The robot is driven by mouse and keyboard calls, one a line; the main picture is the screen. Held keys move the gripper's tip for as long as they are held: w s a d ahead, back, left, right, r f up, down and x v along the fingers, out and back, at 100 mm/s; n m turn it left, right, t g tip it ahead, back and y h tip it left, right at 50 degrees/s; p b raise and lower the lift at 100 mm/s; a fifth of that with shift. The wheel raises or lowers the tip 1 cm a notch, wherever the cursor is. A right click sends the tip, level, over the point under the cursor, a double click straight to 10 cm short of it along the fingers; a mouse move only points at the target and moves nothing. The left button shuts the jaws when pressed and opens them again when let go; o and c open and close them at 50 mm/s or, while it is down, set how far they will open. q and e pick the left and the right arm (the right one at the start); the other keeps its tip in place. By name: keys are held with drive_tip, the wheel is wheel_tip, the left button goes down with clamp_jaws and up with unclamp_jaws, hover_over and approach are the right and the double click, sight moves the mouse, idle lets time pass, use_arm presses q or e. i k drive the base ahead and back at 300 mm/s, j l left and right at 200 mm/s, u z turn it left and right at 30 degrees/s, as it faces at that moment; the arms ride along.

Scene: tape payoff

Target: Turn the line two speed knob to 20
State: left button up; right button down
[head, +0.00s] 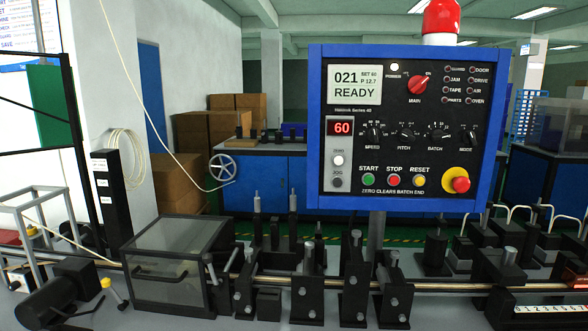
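A blue-framed control panel (314,180) stands upright in the middle right of the head view. Its speed knob (374,132) is a small black knob with a white scale, left of the pitch, batch and mode knobs. The scale numbers and pointer are too small to read surely. A red number display (341,128) left of the knob shows 60. The pale screen (354,85) reads 021, SET 60, P 12.7 and READY. I cannot make out a line number on the panel. Neither gripper is in view.
A red main switch (418,85), start button (369,180), stop button (394,180), reset button (419,180) and red emergency stop (460,184) surround the knobs. Black fixtures (354,280) and a clear-lidded box (170,262) line the bench before the panel.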

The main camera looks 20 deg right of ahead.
sight(373, 134)
drive_tip(key=z, duration=1.25)
